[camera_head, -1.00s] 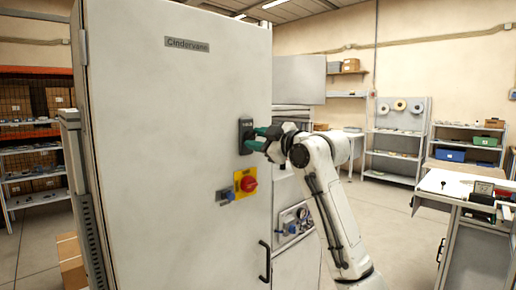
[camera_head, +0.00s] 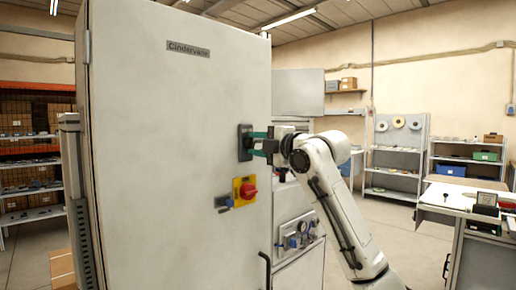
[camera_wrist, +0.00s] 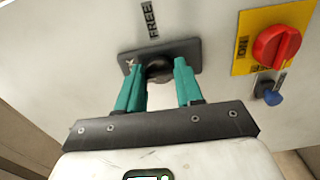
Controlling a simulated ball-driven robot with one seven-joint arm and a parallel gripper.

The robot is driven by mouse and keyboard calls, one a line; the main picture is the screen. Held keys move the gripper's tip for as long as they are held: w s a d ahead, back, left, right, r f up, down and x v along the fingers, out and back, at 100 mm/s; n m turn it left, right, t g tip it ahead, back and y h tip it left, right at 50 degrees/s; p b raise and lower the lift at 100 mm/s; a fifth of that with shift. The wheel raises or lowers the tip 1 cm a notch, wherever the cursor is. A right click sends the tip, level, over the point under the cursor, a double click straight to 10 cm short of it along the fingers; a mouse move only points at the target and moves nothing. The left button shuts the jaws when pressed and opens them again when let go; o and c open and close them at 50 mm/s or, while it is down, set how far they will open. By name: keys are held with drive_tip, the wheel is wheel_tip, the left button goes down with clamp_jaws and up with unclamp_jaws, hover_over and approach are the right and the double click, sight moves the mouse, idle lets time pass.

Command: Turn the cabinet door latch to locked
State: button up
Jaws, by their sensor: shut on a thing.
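The cabinet door latch is a dark plate (camera_head: 245,142) on the white cabinet door (camera_head: 180,110), right of its middle. In the wrist view the latch plate (camera_wrist: 190,52) has a round dark knob (camera_wrist: 158,69) at its middle and a "FREE" label (camera_wrist: 150,20) beside it. My gripper (camera_head: 254,143) reaches the latch from the right with its teal fingers. In the wrist view my gripper (camera_wrist: 159,72) has one finger on each side of the knob, shut on it. The fingers partly hide the plate, and I cannot tell which way the latch points.
A red rotary switch (camera_head: 249,190) on a yellow plate sits just below the latch, with a small blue-handled part (camera_head: 226,202) beside it. A dark door handle (camera_head: 266,270) is lower down. A workbench (camera_head: 460,195) stands at the right, with open floor before it.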

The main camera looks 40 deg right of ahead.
drive_tip(key=shift+f+n, duration=0.1)
drive_tip(key=shift+n, duration=0.2)
drive_tip(key=o, duration=1)
drive_tip(key=s+b, duration=0.1)
drive_tip(key=s, duration=0.9)
drive_tip(key=shift+s+d+b, duration=0.15)
drive_tip(key=shift+s+b, duration=0.2)
drive_tip(key=shift+s, duration=0.05)
